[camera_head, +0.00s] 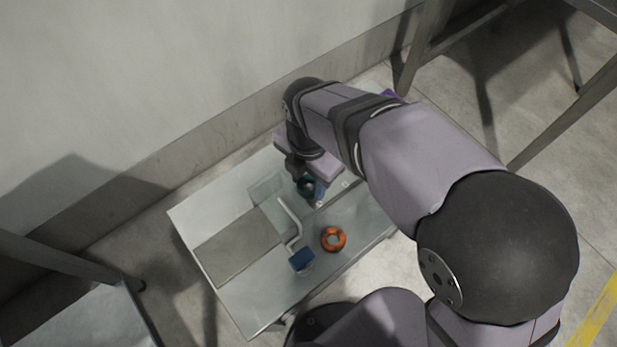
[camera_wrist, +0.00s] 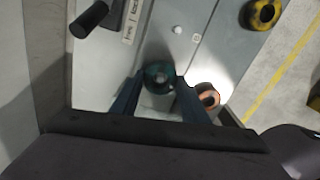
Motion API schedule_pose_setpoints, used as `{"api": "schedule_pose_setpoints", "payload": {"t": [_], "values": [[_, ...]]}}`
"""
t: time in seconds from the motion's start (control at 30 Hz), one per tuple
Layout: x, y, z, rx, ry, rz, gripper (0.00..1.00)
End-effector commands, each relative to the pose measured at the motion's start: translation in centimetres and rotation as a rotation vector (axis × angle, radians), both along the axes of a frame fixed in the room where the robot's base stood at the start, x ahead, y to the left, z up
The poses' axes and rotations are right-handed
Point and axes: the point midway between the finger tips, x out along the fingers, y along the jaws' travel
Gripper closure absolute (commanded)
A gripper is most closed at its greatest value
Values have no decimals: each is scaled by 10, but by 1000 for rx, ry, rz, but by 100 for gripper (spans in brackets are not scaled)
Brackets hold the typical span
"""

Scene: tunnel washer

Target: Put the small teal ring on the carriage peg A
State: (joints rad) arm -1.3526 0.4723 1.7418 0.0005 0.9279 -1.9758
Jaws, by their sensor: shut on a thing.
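The small teal ring (camera_wrist: 160,76) is between the two blue fingers of my gripper (camera_wrist: 158,84) in the wrist view. The gripper is shut on it. In the head view the ring (camera_head: 306,186) shows as a dark teal patch at my gripper (camera_head: 312,190), over the table, partly hidden by the wrist. A small pale round peg (camera_wrist: 178,30) stands ahead of the ring in the wrist view, apart from it. A small square mark lies beside this peg, but its letter is too small to read. I cannot tell the ring's height above the surface.
An orange ring (camera_head: 333,239) and a blue block (camera_head: 301,260) with a bent grey bar (camera_head: 291,222) are on the metal table (camera_head: 240,312). In the wrist view, a yellow ring (camera_wrist: 262,13) lies top right and a black cylinder (camera_wrist: 90,19) stands top left. The wall runs behind.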

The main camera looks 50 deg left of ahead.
Motion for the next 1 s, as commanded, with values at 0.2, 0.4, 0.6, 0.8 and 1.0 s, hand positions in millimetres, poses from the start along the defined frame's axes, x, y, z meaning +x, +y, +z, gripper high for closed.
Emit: {"api": "schedule_pose_setpoints", "payload": {"t": [0.2,0.4,0.6,0.8,1.0], "values": [[0,0,0,0,0,0,81],[0,0,-3,0,0,0,81],[0,0,-9,0,0,0,81],[0,0,-13,0,0,0,81],[0,0,-14,1,0,0,81]]}}
